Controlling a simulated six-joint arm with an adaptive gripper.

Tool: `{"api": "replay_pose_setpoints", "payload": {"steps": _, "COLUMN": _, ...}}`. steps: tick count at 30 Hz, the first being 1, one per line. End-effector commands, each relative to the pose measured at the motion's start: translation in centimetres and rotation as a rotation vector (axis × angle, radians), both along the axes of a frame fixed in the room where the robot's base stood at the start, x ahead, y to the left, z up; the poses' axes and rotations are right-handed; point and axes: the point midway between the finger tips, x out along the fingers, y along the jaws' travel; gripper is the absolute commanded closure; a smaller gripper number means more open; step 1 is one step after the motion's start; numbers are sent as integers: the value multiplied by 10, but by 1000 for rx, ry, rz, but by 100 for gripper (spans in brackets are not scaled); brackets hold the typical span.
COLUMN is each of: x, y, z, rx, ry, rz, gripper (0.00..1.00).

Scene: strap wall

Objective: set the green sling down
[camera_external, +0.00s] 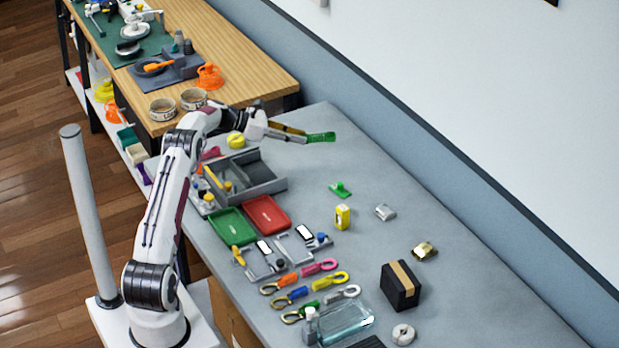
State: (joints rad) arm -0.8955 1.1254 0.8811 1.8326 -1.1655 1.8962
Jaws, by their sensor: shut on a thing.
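My gripper (304,135) is shut on a green piece (321,137), which looks like the green sling. The green piece sticks out beyond the fingertips, above the far part of the grey table (480,300). The exact height above the table cannot be told. Another green strap with a metal hook (300,312) lies on the table near the front, in a group of similar straps in orange, blue, yellow, pink and grey.
A grey divided tray (262,190), a green tray (232,228) and a red tray (266,215) stand at the left. A small green item (340,189), a yellow block (342,217) and a black box (400,286) stand further right. The table's back strip is mostly clear.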

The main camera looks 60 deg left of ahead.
Motion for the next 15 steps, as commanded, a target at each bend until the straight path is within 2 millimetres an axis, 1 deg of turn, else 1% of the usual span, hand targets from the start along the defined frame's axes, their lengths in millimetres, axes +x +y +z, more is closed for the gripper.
{"api": "replay_pose_setpoints", "payload": {"steps": 5, "x": 0, "y": 0, "z": -12, "rx": -3, "ry": 1, "rz": 1, "gripper": 100}}
{"api": "replay_pose_setpoints", "payload": {"steps": 12, "x": 0, "y": 0, "z": -44, "rx": -1, "ry": 2, "rz": 1, "gripper": 100}}
{"api": "replay_pose_setpoints", "payload": {"steps": 15, "x": 0, "y": 0, "z": -55, "rx": -2, "ry": 1, "rz": 1, "gripper": 100}}
